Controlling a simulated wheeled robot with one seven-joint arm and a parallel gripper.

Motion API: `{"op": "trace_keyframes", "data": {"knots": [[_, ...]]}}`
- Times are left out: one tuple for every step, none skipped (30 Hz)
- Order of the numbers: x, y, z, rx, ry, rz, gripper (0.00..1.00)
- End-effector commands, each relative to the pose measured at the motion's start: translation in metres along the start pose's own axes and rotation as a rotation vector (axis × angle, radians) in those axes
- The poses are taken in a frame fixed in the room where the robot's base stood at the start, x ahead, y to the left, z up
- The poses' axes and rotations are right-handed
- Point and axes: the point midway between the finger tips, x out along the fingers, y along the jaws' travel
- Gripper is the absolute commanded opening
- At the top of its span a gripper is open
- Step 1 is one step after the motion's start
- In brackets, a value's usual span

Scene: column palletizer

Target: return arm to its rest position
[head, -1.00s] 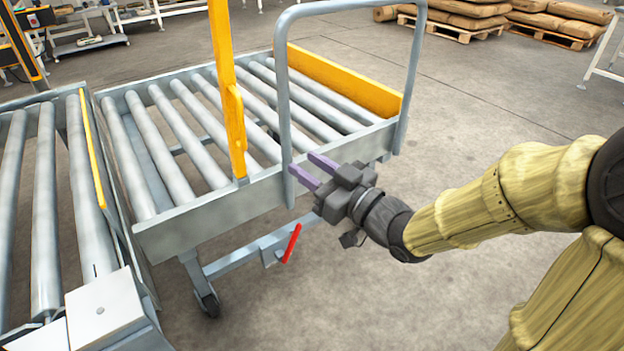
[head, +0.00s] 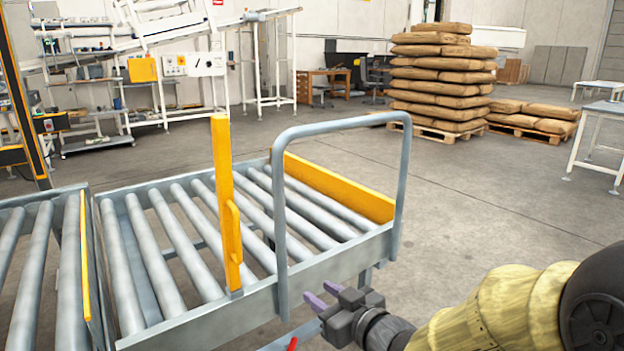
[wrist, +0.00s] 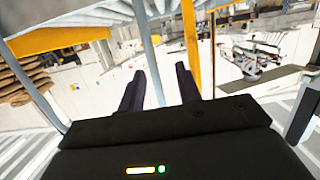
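My gripper (head: 318,299) is at the lower right in the head view, just to the right of and in front of the grey tubular handle of the roller cart. Its two dark purple fingers are apart with nothing between them. In the wrist view the gripper (wrist: 158,88) also shows its fingers spread and empty. My arm comes in from the lower right corner, bent towards the cart. I cannot tell whether the fingers touch the handle.
The roller cart (head: 345,262) has a grey handle (head: 281,225), a yellow post (head: 226,190) and a yellow side board (head: 340,187). A roller conveyor (head: 50,270) adjoins it at left. Stacked sacks (head: 440,80) stand on a pallet behind. Floor right of the cart is clear.

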Motion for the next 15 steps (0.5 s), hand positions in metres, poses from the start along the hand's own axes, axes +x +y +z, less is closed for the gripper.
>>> {"op": "trace_keyframes", "data": {"knots": [[-0.002,0.007,0.004,0.004,-0.069,0.042,0.34],[-0.003,0.013,0.010,0.008,-0.113,0.072,0.34],[-0.006,0.021,0.019,0.015,-0.171,0.110,0.34],[-0.009,0.026,0.025,0.021,-0.215,0.137,0.34],[-0.013,0.031,0.030,0.029,-0.257,0.165,0.34],[-0.018,0.037,0.038,0.040,-0.314,0.199,0.34],[-0.023,0.042,0.043,0.051,-0.356,0.224,0.34],[-0.028,0.045,0.048,0.062,-0.398,0.248,0.34],[-0.036,0.050,0.055,0.078,-0.453,0.280,0.34],[-0.042,0.053,0.059,0.090,-0.494,0.302,0.34],[-0.048,0.055,0.063,0.104,-0.535,0.322,0.34],[-0.057,0.058,0.069,0.126,-0.588,0.348,0.34],[-0.064,0.059,0.072,0.144,-0.629,0.367,0.34],[-0.071,0.060,0.076,0.161,-0.668,0.384,0.34],[-0.080,0.060,0.080,0.186,-0.719,0.404,0.34]]}}
